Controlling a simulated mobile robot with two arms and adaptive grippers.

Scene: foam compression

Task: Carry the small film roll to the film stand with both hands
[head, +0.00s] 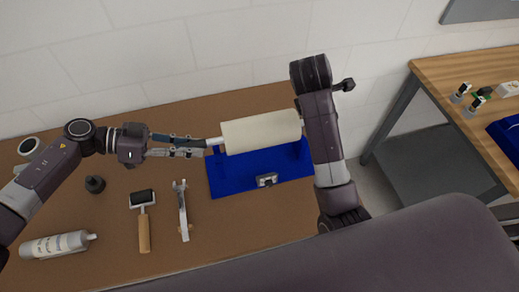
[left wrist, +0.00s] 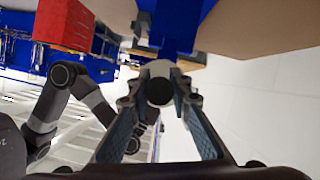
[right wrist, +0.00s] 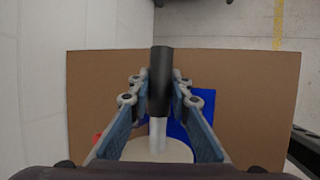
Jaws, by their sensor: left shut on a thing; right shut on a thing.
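The film roll (head: 262,132) is a cream cylinder with thin end shafts. It lies roughly level above the blue film stand (head: 222,182) at the back edge of the table; whether it touches the stand's supports I cannot tell. My left gripper (head: 203,146) is shut on the roll's left shaft end, whose dark round tip (left wrist: 159,92) shows between the fingers in the left wrist view. My right gripper (right wrist: 160,80) is shut on the black handle at the other end, with the pale shaft (right wrist: 157,133) below it. In the head view my right arm hides that grip.
On the brown table (head: 110,210) lie a roller with a wooden handle (head: 144,222), a metal tool (head: 183,210), a bottle (head: 55,244) and a small black object (head: 95,184). A second wooden table (head: 450,75) stands at the right. A white wall is close behind.

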